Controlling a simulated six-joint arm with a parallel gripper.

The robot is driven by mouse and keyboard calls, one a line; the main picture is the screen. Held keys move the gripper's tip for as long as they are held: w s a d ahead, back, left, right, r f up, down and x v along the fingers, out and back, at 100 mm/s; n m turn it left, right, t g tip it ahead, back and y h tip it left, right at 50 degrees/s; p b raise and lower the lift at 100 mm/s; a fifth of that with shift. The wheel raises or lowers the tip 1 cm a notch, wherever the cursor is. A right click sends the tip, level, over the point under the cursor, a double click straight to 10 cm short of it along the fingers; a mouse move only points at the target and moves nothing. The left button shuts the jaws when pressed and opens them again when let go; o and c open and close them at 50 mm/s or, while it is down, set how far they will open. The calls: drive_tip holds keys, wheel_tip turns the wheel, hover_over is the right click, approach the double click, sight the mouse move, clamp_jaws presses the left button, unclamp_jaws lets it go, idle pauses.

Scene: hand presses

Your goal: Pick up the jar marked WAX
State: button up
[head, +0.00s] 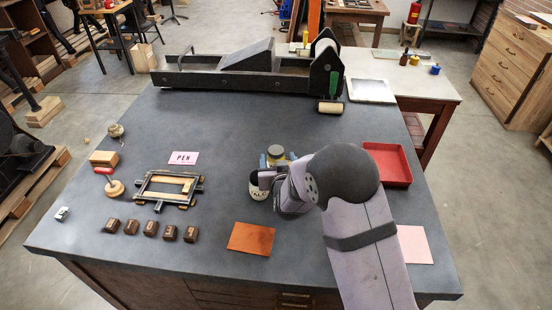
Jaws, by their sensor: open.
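My gripper (267,179) is in the head view right of the table's middle, low over the table and reaching left from the arm. It is open. A white jar (258,191) with a dark top stands at its tip; its label is partly covered and seems to read TALC. I cannot tell whether the fingers touch this jar. Just behind the gripper is another jar with a dark lid (276,150) and a yellowish body, partly hidden by my gripper; its label does not show. Bits of blue show beside it. I can read no WAX mark.
A black press (250,83) spans the table's back. A red tray (389,163) lies right of my arm. A brown sheet (251,238) lies in front.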

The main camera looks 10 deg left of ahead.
sight(277, 155)
drive_tip(key=shift+p+x, duration=1.05)
drive_tip(key=shift+x, duration=1.2)
drive_tip(key=c, duration=1.3)
